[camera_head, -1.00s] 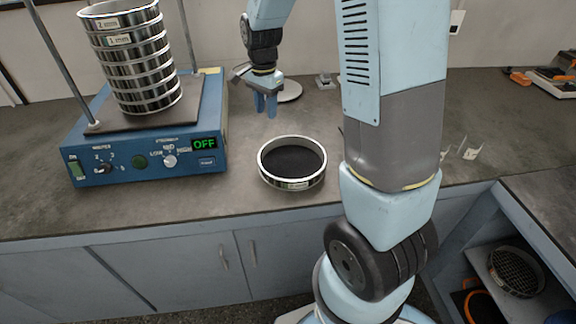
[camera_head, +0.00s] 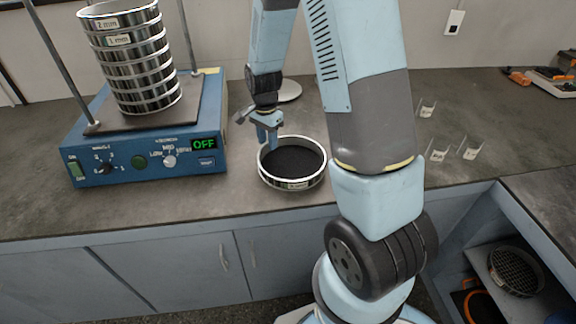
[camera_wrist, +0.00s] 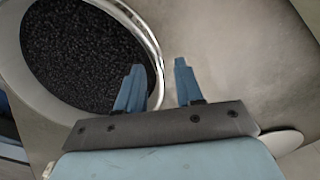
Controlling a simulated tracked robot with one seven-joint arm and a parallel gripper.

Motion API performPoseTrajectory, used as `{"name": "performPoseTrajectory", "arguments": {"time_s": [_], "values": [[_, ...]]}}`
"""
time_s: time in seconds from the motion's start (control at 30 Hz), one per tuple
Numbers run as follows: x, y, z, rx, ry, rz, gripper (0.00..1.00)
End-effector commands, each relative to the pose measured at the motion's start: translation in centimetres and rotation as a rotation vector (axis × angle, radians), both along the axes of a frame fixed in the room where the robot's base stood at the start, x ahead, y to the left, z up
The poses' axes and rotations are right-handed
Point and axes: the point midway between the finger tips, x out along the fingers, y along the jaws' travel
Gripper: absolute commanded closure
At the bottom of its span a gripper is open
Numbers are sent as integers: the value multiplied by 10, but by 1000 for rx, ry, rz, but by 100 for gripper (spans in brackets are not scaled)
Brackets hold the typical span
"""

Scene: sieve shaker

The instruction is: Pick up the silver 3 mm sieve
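A round silver sieve (camera_head: 292,184) stands alone on the counter, filled with dark granular material; its front label is too small to read. It fills the upper left of the wrist view (camera_wrist: 143,28). My gripper (camera_head: 267,140) points down at the sieve's back-left rim. In the wrist view my gripper (camera_wrist: 159,68) is open, with one finger over the sieve's inside and the other outside. The rim passes between the fingers, and I see no grip on it. Whether the fingertips are below the rim top is unclear.
A blue shaker (camera_head: 145,150) reading OFF stands left, bearing a tall sieve stack (camera_head: 138,60) labelled 2 mm and 1 mm on top, between metal rods. Another sieve (camera_head: 516,271) lies on a lower shelf at right. Small label holders (camera_head: 438,155) stand on the right counter.

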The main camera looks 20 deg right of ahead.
Motion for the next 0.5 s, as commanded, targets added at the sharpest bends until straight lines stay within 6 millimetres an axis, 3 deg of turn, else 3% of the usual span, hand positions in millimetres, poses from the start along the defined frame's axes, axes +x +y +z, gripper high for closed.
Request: {"name": "performPoseTrajectory", "arguments": {"time_s": [0.2, 0.5], "values": [[0, 0, -20, 0, 2, 0, 64], [0, 1, -22, 0, 0, 1, 66]]}}
